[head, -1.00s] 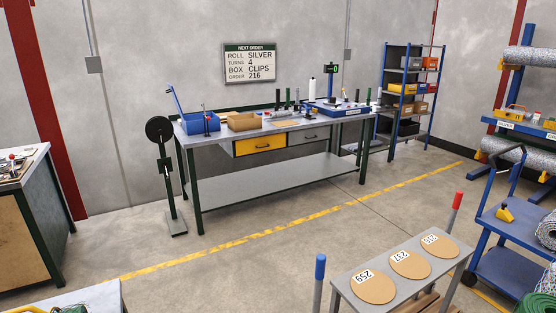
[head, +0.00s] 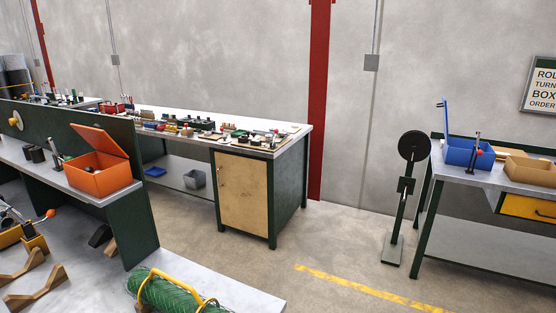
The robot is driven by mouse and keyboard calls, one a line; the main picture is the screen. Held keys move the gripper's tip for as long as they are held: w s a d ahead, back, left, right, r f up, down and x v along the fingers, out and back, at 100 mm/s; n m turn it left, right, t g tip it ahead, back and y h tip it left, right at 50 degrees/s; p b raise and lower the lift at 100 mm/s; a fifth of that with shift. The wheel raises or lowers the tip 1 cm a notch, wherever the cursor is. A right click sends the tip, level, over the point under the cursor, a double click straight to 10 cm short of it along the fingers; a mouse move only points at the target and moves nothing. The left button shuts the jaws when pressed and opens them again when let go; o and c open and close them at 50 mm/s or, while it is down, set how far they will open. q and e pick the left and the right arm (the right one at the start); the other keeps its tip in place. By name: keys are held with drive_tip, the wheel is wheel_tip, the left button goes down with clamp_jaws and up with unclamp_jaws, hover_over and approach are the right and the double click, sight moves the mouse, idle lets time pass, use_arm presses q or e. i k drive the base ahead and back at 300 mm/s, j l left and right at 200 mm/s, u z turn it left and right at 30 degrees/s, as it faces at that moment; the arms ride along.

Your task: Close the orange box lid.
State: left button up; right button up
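The orange box (head: 104,178) stands on the grey top of a bench at the left of the head view. Its orange lid (head: 100,140) is open, tilted up and leaning back over the box's rear side. Neither of my grippers shows in the head view.
A green roll of wire mesh with a yellow handle (head: 172,291) lies on a grey surface at the front. A long bench with a wooden cabinet (head: 243,190) stands behind. A blue open box (head: 466,150) sits on a right-hand bench. Open floor (head: 335,262) lies between the benches.

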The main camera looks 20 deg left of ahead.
sight(97, 138)
drive_tip(key=i+u, duration=0.2)
drive_tip(key=u, duration=0.2)
drive_tip(key=i+l+u, duration=0.2)
drive_tip(key=u, duration=0.2)
drive_tip(key=i+l+u, duration=0.15)
drive_tip(key=u, duration=0.25)
drive_tip(key=i+l+u, duration=0.15)
drive_tip(key=u, duration=0.25)
drive_tip(key=l+u, duration=0.4)
drive_tip(key=i+l+u, duration=0.1)
drive_tip(key=l+u, duration=0.3)
drive_tip(key=l, duration=0.35)
drive_tip(key=l+u, duration=0.4)
drive_tip(key=l, duration=0.35)
